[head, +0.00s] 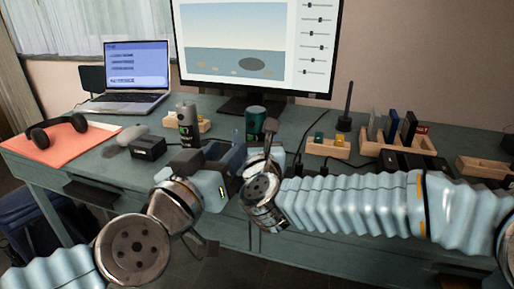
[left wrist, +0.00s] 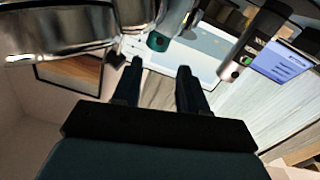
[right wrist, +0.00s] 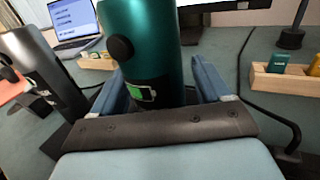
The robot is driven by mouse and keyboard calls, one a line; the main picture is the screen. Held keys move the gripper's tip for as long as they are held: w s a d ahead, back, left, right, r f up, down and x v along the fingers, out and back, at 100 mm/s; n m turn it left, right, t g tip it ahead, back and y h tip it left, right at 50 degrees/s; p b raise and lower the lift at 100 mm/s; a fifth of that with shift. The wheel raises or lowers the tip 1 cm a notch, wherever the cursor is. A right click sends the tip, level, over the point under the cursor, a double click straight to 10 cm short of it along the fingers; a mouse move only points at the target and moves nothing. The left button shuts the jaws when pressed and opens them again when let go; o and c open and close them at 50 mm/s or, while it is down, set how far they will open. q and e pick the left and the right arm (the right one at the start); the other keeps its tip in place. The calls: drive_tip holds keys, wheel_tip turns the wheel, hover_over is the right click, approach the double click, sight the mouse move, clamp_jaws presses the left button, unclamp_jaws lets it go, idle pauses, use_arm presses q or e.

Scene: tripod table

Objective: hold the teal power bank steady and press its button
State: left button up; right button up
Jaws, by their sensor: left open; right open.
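The teal power bank (head: 256,119) is an upright cylinder on the desk in front of the monitor. The right wrist view shows it large (right wrist: 145,30), with a round black button (right wrist: 120,48) and a green battery mark low on its side. My right gripper (right wrist: 160,82) is open, with one finger on each side of the power bank; I cannot tell whether either touches it. My left gripper (head: 212,153) is open and empty, left of the power bank. In the left wrist view its dark fingers (left wrist: 156,82) have nothing between them, and the power bank (left wrist: 157,41) shows beyond.
A grey cylinder (head: 187,119) with a green mark stands left of the power bank. A black box (head: 148,147), headphones (head: 57,129) and a laptop (head: 128,77) lie farther left. Wooden holders (head: 328,148) stand to the right. The monitor (head: 255,45) is behind.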

drive_tip(key=shift+w, duration=0.2)
drive_tip(key=shift+c, duration=0.2)
drive_tip(key=c, duration=1.2)
use_arm(q)
drive_tip(key=shift+c, duration=0.6)
use_arm(e)
drive_tip(key=shift+c, duration=0.5)
use_arm(q)
clamp_jaws()
